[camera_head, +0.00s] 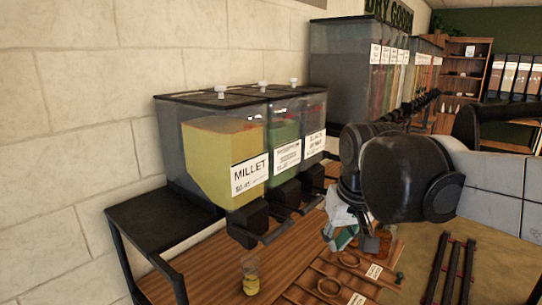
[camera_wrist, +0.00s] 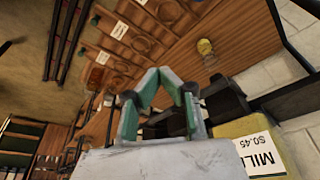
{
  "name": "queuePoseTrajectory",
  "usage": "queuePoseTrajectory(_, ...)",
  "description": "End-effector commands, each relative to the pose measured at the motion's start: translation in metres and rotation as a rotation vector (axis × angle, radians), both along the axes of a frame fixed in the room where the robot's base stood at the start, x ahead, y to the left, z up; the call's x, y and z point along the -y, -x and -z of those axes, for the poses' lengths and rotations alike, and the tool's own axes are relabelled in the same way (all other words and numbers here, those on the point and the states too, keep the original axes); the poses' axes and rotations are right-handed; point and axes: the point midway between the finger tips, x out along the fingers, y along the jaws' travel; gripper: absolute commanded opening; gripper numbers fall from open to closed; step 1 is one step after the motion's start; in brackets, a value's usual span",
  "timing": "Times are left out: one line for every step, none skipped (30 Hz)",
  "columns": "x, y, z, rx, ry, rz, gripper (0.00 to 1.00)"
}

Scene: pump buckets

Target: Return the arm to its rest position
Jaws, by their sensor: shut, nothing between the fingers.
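My gripper (camera_head: 342,240) hangs low over the wooden counter, in front of the dispensers and to the right of the millet bin's spout. Its green fingers meet at their tips in the wrist view (camera_wrist: 163,76), with nothing between them. My arm comes in from the right and bends down to the gripper. The millet bin (camera_head: 222,152) holds yellow grain; its label also shows in the wrist view (camera_wrist: 262,156). A small glass jar (camera_head: 250,284) with yellow contents stands on the counter below the spouts, apart from the gripper; it also shows in the wrist view (camera_wrist: 205,47).
Two more labelled bins (camera_head: 287,145) adjoin the millet bin, with black spouts jutting forward. Taller dispensers (camera_head: 340,65) stand behind. A wooden rack (camera_head: 310,284) with rings and labels lies on the counter at front. Dark rails (camera_head: 452,270) are at the right. A block wall bounds the left.

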Motion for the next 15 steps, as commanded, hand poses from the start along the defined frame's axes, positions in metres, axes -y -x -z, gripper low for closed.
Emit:
queuePoseTrajectory(0.008, 0.013, 0.012, 0.022, -0.003, 0.015, 0.0)
queuePoseTrajectory(0.011, 0.019, 0.016, 0.036, -0.006, 0.023, 0.0)
queuePoseTrajectory(0.017, 0.027, 0.022, 0.055, -0.009, 0.034, 0.0)
queuePoseTrajectory(0.02, 0.034, 0.027, 0.069, -0.012, 0.043, 0.0)
queuePoseTrajectory(0.023, 0.04, 0.032, 0.082, -0.013, 0.05, 0.0)
queuePoseTrajectory(0.028, 0.048, 0.039, 0.102, -0.016, 0.061, 0.0)
queuePoseTrajectory(0.032, 0.054, 0.044, 0.115, -0.018, 0.069, 0.0)
queuePoseTrajectory(0.035, 0.06, 0.05, 0.13, -0.02, 0.077, 0.0)
queuePoseTrajectory(0.039, 0.068, 0.058, 0.148, -0.021, 0.087, 0.0)
queuePoseTrajectory(0.042, 0.074, 0.064, 0.163, -0.024, 0.096, 0.0)
queuePoseTrajectory(0.045, 0.079, 0.07, 0.176, -0.025, 0.103, 0.0)
queuePoseTrajectory(0.048, 0.086, 0.078, 0.196, -0.027, 0.114, 0.0)
queuePoseTrajectory(0.051, 0.092, 0.083, 0.208, -0.028, 0.121, 0.0)
queuePoseTrajectory(0.053, 0.096, 0.089, 0.222, -0.03, 0.127, 0.0)
queuePoseTrajectory(0.056, 0.102, 0.096, 0.237, -0.031, 0.137, 0.0)
